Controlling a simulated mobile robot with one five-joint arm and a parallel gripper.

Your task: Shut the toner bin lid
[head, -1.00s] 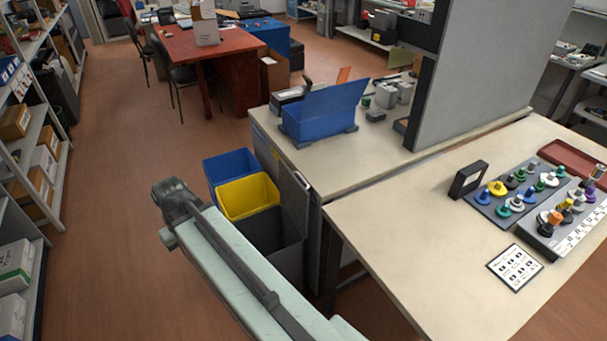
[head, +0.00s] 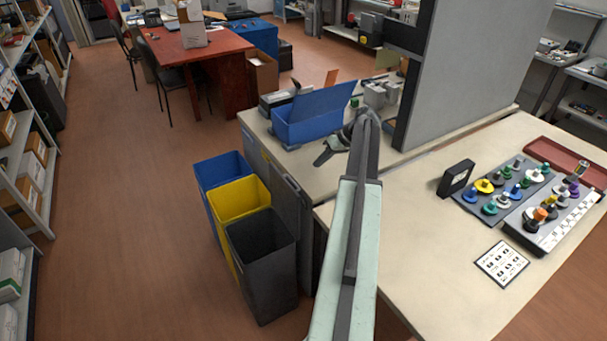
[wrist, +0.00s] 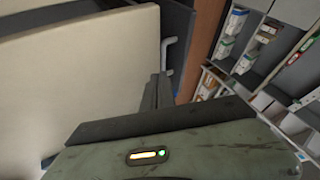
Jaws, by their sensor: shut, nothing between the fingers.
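The toner bin is a blue open-topped box (head: 300,128) on the far beige counter in the head view. Its blue lid (head: 322,100) stands raised and tilted up along the bin's right and back side. My gripper (head: 320,161) is over the counter's near edge, just in front and to the right of the bin. It points down and left, shut and apart from the lid. In the wrist view the dark shut fingers (wrist: 157,92) show in the middle; neither bin nor lid is recognisable there.
Blue (head: 222,170), yellow (head: 238,200) and dark grey (head: 262,255) waste bins stand on the floor left of the counter. A tall grey panel (head: 470,70) rises right of my arm. The near table (head: 420,230) holds a black frame and trays of coloured knobs.

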